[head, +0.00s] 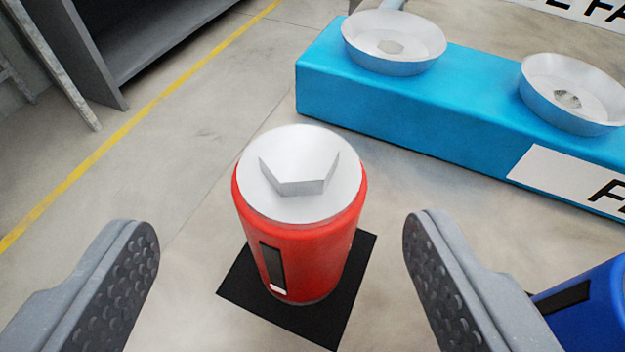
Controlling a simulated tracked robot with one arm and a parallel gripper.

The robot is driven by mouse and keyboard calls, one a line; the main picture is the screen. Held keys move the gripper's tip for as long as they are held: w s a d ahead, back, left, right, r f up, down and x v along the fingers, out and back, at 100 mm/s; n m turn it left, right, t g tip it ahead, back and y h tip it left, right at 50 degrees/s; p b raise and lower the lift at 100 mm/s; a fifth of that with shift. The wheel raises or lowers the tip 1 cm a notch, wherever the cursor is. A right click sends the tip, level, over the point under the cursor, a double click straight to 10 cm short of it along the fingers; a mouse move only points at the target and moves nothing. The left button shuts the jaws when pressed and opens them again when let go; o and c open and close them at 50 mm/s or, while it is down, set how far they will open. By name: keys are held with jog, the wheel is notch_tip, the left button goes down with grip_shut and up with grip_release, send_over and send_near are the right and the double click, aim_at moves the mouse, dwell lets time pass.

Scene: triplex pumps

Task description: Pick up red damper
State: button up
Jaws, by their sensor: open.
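The red damper (318,255) stands upright in the middle of the head view. It is a red cylinder with a silver top that bears a raised hexagonal head, and it has a black strip on its front side. It stands on a black square mat (338,312) on the floor. My gripper (281,250) is open, with one grey padded finger to the left of the damper and one to the right. Both fingers are clear of the damper, with floor showing in the gaps, and nothing is between them but the damper.
A light blue block (420,110) with silver dishes (394,42) lies behind and to the right. A dark blue object (598,310) is partly hidden behind the right finger. A yellow line (120,135) crosses the floor at left, near a grey shelf (150,45). Floor left of the damper is clear.

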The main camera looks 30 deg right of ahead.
aim_at(306, 195)
jog(key=shift+x, duration=0.95)
jog(key=w+d+f, duration=0.1)
jog(key=w+d+f+b, duration=0.1)
jog(key=shift+w+d+f, duration=0.2)
jog(key=shift+w, duration=0.15)
jog(key=shift+w+d, duration=0.15)
jog(key=shift+w, duration=0.35)
jog(key=c, duration=1.3)
jog(key=shift+o, duration=0.2)
